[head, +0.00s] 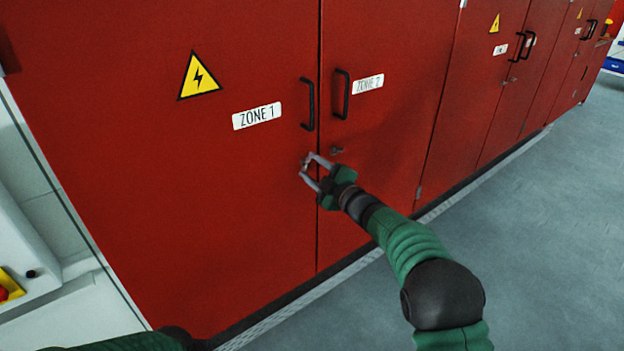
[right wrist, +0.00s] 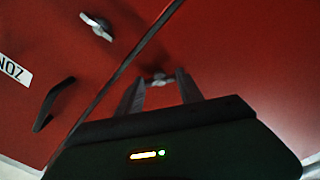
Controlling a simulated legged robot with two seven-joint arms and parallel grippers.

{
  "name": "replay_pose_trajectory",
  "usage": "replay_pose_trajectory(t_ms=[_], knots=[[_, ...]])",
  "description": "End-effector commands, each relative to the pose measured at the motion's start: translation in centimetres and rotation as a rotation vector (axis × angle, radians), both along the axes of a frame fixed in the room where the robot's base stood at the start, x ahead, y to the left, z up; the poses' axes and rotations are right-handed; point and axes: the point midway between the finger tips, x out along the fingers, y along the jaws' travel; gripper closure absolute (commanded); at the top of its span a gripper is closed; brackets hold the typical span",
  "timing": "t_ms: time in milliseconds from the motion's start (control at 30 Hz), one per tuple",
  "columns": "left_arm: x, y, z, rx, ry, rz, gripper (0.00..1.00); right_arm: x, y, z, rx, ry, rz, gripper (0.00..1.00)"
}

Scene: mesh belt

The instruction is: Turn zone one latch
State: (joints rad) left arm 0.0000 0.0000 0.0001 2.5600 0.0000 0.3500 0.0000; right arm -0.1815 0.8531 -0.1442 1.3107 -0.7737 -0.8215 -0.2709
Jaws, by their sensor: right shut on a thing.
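The zone one latch (head: 306,163) is a small metal piece on the red left door, below the black handle and close to the door seam. My right gripper (head: 304,168) is at it, with one finger above and one below, shut on the latch. In the right wrist view the latch (right wrist: 159,79) shows between the tips of my right gripper (right wrist: 160,84); the exact contact and the latch's angle are hard to make out. The ZONE 1 label (head: 257,116) is on the same door, up and left. My left gripper is out of view.
The zone 2 door has its own latch (head: 337,150), black handle (head: 342,94) and label (head: 368,84) just right of the seam. The zone one handle (head: 308,104) stands out above my gripper. Grey floor (head: 530,230) is clear on the right.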

Motion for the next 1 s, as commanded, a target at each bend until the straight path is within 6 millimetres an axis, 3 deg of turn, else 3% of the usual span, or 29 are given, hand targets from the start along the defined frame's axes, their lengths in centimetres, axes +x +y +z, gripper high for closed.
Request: replay_pose_trajectory(t_ms=[33, 400, 700, 1000], knots=[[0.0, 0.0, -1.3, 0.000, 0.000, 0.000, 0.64, -0.1, 0.1, -0.8, -0.037, -0.026, 0.002, 0.97], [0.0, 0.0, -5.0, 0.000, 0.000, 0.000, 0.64, -0.1, 0.2, -0.7, -0.299, -0.214, 0.004, 0.97], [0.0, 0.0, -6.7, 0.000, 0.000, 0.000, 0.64, 0.0, 0.2, -0.5, -0.436, -0.313, 0.005, 0.97], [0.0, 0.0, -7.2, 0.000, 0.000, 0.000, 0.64, 0.0, 0.3, -0.5, -0.487, -0.347, 0.007, 0.97]])
